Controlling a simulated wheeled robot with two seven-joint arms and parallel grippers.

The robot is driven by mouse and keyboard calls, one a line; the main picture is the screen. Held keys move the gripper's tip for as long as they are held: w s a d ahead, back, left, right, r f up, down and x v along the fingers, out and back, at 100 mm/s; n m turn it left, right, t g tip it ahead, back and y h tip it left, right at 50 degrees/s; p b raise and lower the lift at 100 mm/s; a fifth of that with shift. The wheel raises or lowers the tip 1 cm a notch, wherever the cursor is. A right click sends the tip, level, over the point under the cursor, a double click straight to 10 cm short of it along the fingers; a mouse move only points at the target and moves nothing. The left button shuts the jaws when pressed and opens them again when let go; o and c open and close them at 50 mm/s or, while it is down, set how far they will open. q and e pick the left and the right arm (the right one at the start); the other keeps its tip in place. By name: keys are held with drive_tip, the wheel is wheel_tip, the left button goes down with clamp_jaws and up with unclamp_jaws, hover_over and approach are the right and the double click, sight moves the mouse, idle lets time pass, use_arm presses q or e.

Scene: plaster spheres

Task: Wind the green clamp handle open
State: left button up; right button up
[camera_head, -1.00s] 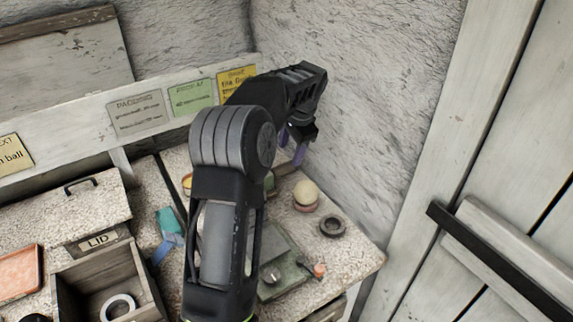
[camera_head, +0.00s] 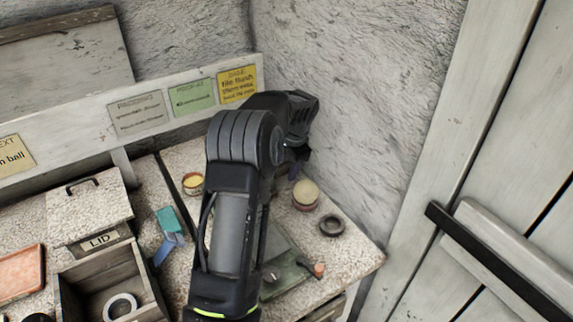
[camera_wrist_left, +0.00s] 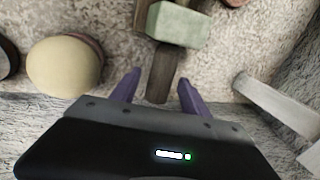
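The green clamp (camera_head: 285,268) sits on the bench's right part, largely hidden behind my left arm in the head view. A small orange-pink knob (camera_head: 318,270) shows at its right end. In the left wrist view, a green block (camera_wrist_left: 178,24) is at top centre, with a brown bar (camera_wrist_left: 160,78) below it. My left gripper (camera_wrist_left: 158,88) has its purple fingers apart, one on each side of the bar's lower end, with gaps visible. In the head view, the left gripper (camera_head: 294,172) is near the back wall, mostly hidden by its wrist. My right gripper is not in view.
A cream ball on a round stand (camera_head: 305,194) and a dark ring (camera_head: 331,226) stand close to the right. The ball (camera_wrist_left: 65,66) is near the left finger in the wrist view. A yellow-topped pot (camera_head: 193,183) and teal-blue tool (camera_head: 169,232) lie left of my arm.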

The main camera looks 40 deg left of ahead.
use_arm(q)
clamp_jaws()
drive_tip(key=y+b, duration=0.1)
drive_tip(key=b, duration=0.2)
drive_tip(key=y+b, duration=0.1)
drive_tip(key=b, duration=0.2)
drive_tip(key=f+t+y+b, duration=0.1)
drive_tip(key=b, duration=0.2)
drive_tip(key=shift+d+y, duration=0.35)
drive_tip(key=shift+y, duration=0.05)
drive_tip(key=shift+s+r+b, duration=0.1)
drive_tip(key=shift+r+b, duration=0.1)
drive_tip(key=shift+b, duration=0.3)
drive_tip(key=shift+a+r, duration=0.1)
drive_tip(key=shift+r, duration=0.1)
unclamp_jaws()
drive_tip(key=shift+v, duration=3.9)
